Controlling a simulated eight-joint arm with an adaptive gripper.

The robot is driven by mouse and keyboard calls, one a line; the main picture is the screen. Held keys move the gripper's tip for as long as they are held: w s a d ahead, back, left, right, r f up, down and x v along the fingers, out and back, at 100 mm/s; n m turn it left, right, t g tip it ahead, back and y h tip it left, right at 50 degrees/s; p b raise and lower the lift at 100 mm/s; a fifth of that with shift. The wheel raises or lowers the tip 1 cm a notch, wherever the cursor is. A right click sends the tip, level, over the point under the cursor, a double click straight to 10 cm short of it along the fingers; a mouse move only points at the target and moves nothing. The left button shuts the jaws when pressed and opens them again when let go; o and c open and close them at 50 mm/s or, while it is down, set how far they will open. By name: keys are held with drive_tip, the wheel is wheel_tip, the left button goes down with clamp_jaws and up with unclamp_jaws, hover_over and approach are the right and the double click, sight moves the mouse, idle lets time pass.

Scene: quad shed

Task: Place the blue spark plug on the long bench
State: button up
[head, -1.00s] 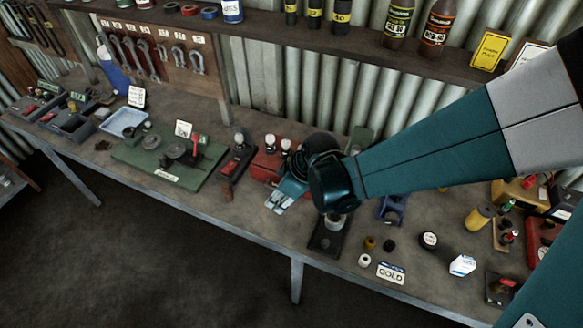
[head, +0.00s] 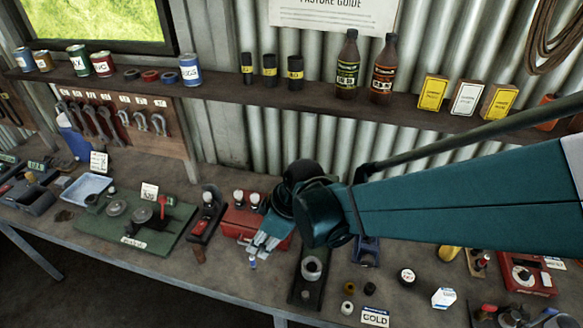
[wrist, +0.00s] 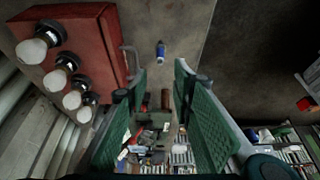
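The blue spark plug (head: 253,262) is on the long bench (head: 150,250), close to its front edge. It is small, blue with a pale part; in the head view I cannot tell if it stands or lies. It also shows in the wrist view (wrist: 161,50), beyond my fingertips on the bare bench top. My gripper (head: 264,243) hangs over the bench just above the plug, in front of the red box. In the wrist view my gripper (wrist: 160,75) has its two green fingers apart, with nothing between the tips.
The red box (head: 240,222) with pale bulbs (wrist: 32,52) stands close to my gripper. A shelf (head: 220,96) with bottles runs behind.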

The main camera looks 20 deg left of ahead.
drive_tip(key=shift+d+r, duration=0.25)
drive_tip(key=shift+r, duration=0.3)
idle(0.6)
drive_tip(key=w+d+r+m+t, duration=0.1)
drive_tip(key=d+r+m, duration=0.2)
drive_tip(key=d, duration=0.4)
drive_tip(key=w+d+r+m+t+h, duration=0.1)
drive_tip(key=w+d+r+m+t, duration=0.15)
drive_tip(key=d, duration=0.55)
drive_tip(key=w+d+r+m+t, duration=0.1)
drive_tip(key=d+r+m, duration=0.25)
drive_tip(key=d, duration=0.35)
drive_tip(key=s+d+r+m+t+h, duration=0.1)
drive_tip(key=s+d+m, duration=0.1)
drive_tip(key=d, duration=0.5)
drive_tip(key=s+d+r+m+h, duration=0.1)
drive_tip(key=s+d+r+m, duration=0.1)
drive_tip(key=d+m, duration=0.2)
drive_tip(key=s+d+r+m+t+h, duration=0.1)
drive_tip(key=s+d+r+m, duration=0.1)
drive_tip(key=d, duration=0.8)
drive_tip(key=shift+r+m+t, duration=0.15)
drive_tip(key=shift+m+t, duration=0.2)
drive_tip(key=shift+m, duration=0.15)
